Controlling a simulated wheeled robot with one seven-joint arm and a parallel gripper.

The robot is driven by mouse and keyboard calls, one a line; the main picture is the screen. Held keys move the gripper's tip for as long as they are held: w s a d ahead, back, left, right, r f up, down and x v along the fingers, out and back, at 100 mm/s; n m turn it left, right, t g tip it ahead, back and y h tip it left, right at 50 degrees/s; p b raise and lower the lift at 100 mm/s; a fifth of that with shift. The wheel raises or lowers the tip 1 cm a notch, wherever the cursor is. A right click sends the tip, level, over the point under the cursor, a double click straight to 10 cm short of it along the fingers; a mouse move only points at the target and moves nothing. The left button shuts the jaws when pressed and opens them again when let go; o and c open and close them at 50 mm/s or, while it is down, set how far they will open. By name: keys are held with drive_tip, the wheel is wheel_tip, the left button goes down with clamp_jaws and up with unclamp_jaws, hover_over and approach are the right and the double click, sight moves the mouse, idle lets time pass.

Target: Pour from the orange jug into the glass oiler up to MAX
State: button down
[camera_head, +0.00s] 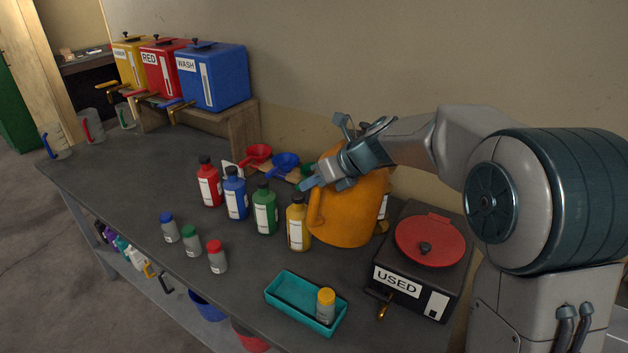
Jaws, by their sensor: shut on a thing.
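The large orange jug (350,215) stands at the right of the workbench, behind the yellow bottle, and looks upright. My gripper (312,184) is shut on the jug at its upper left, by the handle; the arm and hand hide much of the jug's top. A small grey, glass-like container with a yellow cap (326,306) stands in a teal tray (277,293) at the front. No MAX mark can be made out.
Red (208,184), blue (235,195), green (264,209) and yellow (298,224) bottles stand left of the jug. Small capped containers (191,242) stand before them. A black USED box (398,281) with a red lid is at right. The left bench is fairly clear.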

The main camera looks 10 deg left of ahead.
drive_tip(key=shift+w+d+f+m+g+y+b, duration=0.1)
drive_tip(key=shift+w+f+m+g+y+b, duration=0.2)
drive_tip(key=shift+f, duration=0.35)
drive_tip(key=shift+w+d+f+g+b, duration=0.1)
drive_tip(key=shift+f+b, duration=0.3)
drive_tip(key=shift+f, duration=0.2)
drive_tip(key=shift+w+d+r+m+g+y+p, duration=0.4)
drive_tip(key=shift+w+r+m+g+y+p, duration=0.25)
drive_tip(key=shift+r, duration=0.7)
drive_tip(key=shift+w+d+r+m+g+y+p, duration=0.35)
drive_tip(key=shift+w+r+m+g+y+p, duration=0.3)
drive_tip(key=shift+r, duration=0.7)
drive_tip(key=shift+w+d+r+m+g+y+p, duration=0.45)
drive_tip(key=shift+w+r+g+y, duration=0.3)
drive_tip(key=shift+r, duration=0.6)
drive_tip(key=shift+w+d+r, duration=0.1)
drive_tip(key=shift+w+r, duration=0.05)
drive_tip(key=shift+r, duration=0.25)
drive_tip(key=shift+w+d+r+g, duration=0.15)
drive_tip(key=shift+d+r+g, duration=0.1)
drive_tip(key=shift+d+r, duration=0.1)
drive_tip(key=shift+a, duration=0.1)
